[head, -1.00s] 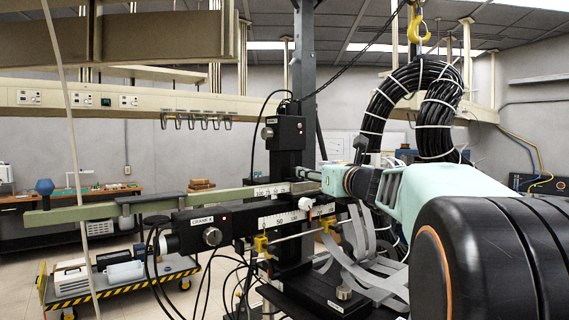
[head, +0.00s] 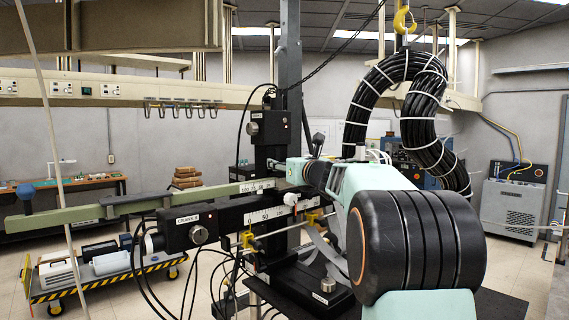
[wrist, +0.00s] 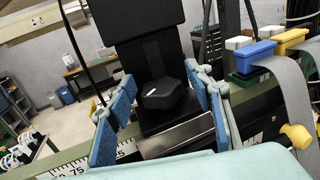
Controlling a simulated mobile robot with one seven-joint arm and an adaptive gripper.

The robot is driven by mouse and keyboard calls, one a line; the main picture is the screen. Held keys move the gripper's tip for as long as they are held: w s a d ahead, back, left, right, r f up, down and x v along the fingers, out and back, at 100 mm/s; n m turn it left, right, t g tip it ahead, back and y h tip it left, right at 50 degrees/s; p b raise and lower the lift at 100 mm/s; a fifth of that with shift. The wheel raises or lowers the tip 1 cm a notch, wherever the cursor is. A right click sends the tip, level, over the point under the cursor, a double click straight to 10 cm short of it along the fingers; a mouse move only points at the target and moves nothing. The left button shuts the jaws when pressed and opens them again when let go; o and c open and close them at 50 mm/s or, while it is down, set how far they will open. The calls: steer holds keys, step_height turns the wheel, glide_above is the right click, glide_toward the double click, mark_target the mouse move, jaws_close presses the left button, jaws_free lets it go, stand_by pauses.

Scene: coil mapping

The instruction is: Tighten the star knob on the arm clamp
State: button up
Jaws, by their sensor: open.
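A black star knob (wrist: 163,94) with a small white mark shows in the middle of the wrist view. It sits on the black arm clamp at the upright column, just above the green arm's scale. My gripper (wrist: 161,84) is open, with its blue-padded fingers on either side of the knob. A gap shows on both sides, so it is not gripped. In the head view, my arm reaches left to the column (head: 288,65), near the green arm (head: 90,213). The knob cannot be made out there.
The black Crank B rail (head: 187,235) runs below the green arm, with yellow clamps (head: 248,240) and loose cables. Grey ribbon cables (wrist: 292,95) and blue and yellow blocks (wrist: 252,57) stand right of my gripper. A thick black cable bundle (head: 358,105) hangs by my arm.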

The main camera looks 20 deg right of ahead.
steer(key=shift+c, duration=0.7)
steer(key=c, duration=1)
steer(key=shift+c, duration=0.2)
